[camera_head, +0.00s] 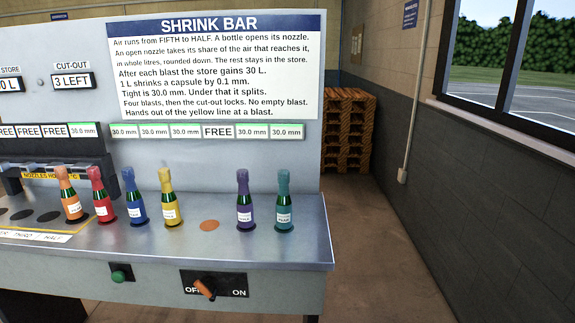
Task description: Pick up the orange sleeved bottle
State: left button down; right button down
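The orange sleeved bottle (69,196) stands upright at the left of the bench, beside the red sleeved bottle. Neither of my grippers is in view.
Red (99,196), blue (133,197), yellow (168,198), purple (244,203) and teal (284,202) bottles stand to its right. A bare orange disc (209,225) lies between yellow and purple. A green button (120,273) and orange-handled switch (204,289) are on the bench front.

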aim_at(71, 202)
jog(key=u, duration=1.35)
